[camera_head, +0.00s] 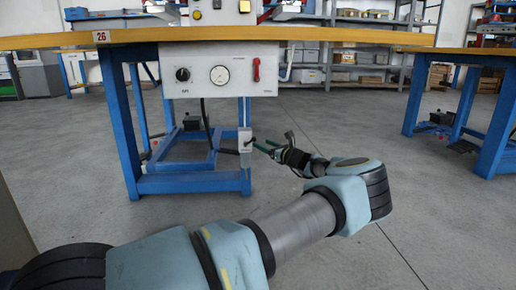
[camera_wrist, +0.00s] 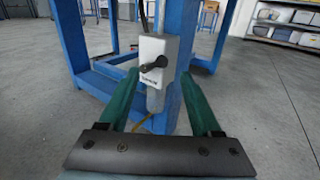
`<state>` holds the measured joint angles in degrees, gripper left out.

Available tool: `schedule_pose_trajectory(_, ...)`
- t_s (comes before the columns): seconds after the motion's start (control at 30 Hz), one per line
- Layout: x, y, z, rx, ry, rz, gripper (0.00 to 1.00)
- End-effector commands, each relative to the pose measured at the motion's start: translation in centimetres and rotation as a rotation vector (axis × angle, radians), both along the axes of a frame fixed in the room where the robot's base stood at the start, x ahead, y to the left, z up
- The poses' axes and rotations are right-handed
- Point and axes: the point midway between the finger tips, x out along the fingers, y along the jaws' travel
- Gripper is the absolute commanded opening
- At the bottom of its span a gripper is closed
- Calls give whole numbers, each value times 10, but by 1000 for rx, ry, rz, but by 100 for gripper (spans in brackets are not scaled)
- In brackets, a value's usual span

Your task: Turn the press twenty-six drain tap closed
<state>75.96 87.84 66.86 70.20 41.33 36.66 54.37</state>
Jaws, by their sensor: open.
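The drain tap is a small white box with a black lever (camera_wrist: 154,65), fixed on a blue leg of the table marked 26. In the wrist view the lever lies roughly sideways, with its free end slightly lower at the left. The white tap box (camera_head: 245,138) also shows in the head view, low on the right front leg. My gripper (camera_wrist: 159,77) has two green fingers, apart and empty, one either side of the box in the wrist view. In the head view my gripper (camera_head: 264,146) is just right of the tap; contact cannot be told.
A white control panel (camera_head: 204,75) with a black knob, gauge and red lever hangs under the wooden tabletop (camera_head: 370,35). A dark hose (camera_head: 207,120) runs down behind. Blue frame bars (camera_head: 190,183) lie left of the tap. Floor at right is clear up to another table.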

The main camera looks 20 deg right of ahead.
Motion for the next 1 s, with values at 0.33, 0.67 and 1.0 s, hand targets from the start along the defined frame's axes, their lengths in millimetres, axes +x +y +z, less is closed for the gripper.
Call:
schedule_pose_trajectory(0.33,42,17,-2,-1,0,-1,65)
schedule_pose_trajectory(0.67,46,18,0,-1,0,-2,65)
schedule_pose_trajectory(1.0,46,18,0,-1,0,-2,29)
